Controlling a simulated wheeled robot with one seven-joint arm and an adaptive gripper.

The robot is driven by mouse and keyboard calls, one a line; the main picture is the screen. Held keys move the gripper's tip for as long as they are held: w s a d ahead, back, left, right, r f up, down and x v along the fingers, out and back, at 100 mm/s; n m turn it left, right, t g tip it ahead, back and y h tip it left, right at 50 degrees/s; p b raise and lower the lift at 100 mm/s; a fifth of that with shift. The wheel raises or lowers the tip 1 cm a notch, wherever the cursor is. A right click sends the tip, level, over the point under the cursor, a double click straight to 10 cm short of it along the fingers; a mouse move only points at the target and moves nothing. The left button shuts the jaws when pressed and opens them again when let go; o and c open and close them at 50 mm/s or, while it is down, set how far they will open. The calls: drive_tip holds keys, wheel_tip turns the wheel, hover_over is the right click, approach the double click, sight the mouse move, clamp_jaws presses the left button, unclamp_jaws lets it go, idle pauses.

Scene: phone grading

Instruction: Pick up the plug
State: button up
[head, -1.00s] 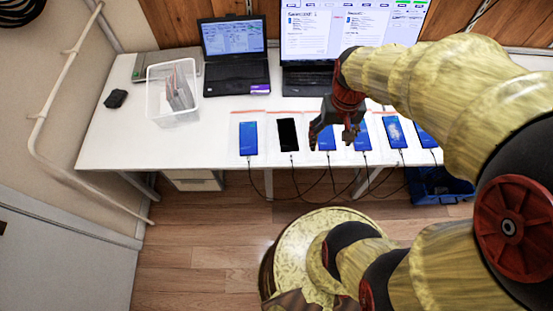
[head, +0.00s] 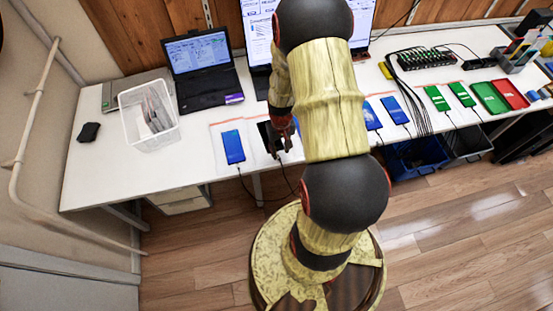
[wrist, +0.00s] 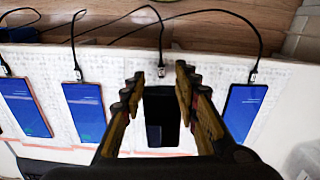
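In the wrist view a small metal-ended plug (wrist: 161,72) on a black cable sits at the end of a black-screened phone (wrist: 161,115). My gripper (wrist: 157,82) is open, with one finger on each side of the phone and plug, and nothing is held between the fingers. The plug is just beyond the fingertips in the picture; I cannot tell the height gap. In the head view my gripper (head: 280,146) is over the black phone (head: 266,132), which my arm partly covers.
Blue-screened phones (head: 233,147) with cables lie in a row on the white table (head: 100,170). A clear bin (head: 133,127) and a laptop (head: 207,88) stand at the left. Blue and dark crates (head: 418,157) are below the table. Cables hang over the front edge.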

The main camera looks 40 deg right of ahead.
sight(280, 159)
drive_tip(key=shift+w+f+b, duration=0.1)
drive_tip(key=shift+f+b, duration=0.45)
drive_tip(key=shift+f, duration=2)
drive_tip(key=shift+f, duration=0.2)
drive_tip(key=c, duration=0.3)
clamp_jaws()
